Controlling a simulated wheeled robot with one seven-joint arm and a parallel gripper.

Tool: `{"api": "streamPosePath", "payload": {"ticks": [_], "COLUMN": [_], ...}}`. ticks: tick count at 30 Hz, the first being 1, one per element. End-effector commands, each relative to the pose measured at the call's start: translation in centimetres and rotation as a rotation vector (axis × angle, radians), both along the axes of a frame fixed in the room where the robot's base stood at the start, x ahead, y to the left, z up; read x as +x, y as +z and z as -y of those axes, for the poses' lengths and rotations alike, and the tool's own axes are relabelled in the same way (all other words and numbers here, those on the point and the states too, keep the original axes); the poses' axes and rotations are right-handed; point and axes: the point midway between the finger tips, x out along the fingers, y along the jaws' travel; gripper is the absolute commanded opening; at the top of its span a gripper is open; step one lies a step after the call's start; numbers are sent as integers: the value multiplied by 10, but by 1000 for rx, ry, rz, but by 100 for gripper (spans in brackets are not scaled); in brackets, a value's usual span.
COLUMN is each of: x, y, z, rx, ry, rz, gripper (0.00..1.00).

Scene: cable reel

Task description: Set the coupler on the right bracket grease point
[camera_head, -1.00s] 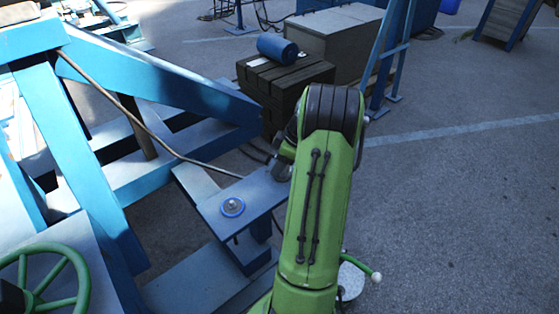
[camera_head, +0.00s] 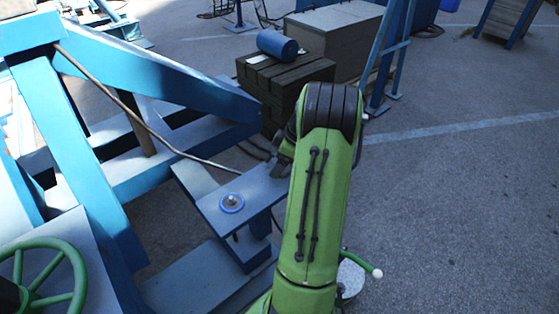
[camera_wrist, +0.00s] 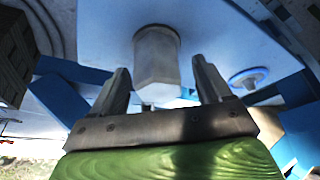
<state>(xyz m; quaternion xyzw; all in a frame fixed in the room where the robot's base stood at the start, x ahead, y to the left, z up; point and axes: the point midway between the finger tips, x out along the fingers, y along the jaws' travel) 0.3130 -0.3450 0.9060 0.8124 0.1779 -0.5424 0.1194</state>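A grey, faceted cylinder, seemingly the coupler (camera_wrist: 157,62), stands against the blue plate in the wrist view. My gripper (camera_wrist: 161,68) is open, one finger on each side of it, with a visible gap on both sides. A round fitting with a blue ring, seemingly the grease point (camera_head: 231,203), sits on the blue bracket plate (camera_head: 262,190) in the head view. It also shows to the right of my gripper in the wrist view (camera_wrist: 248,77). In the head view my green arm hides the coupler and most of my gripper.
Blue frame beams and a green handwheel (camera_head: 45,280) fill the left. A thin brown rod slants down towards the bracket. Behind stand a dark crate (camera_head: 285,85) with a blue cylinder (camera_head: 277,44) on it and a grey box. The paved ground at right is largely clear.

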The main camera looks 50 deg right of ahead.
Motion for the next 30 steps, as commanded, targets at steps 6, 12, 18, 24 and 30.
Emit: {"api": "streamPosePath", "payload": {"ticks": [6,12,18,24,30], "x": [-1,-14,-34,-50,-55], "y": [2,40,95,136,147], "z": [0,8,17,24,25], "rx": [0,-4,-3,-3,-1], "ry": [-1,-5,-4,-1,0], "rz": [0,1,2,1,0], "gripper": [77,77,77,77,77]}}
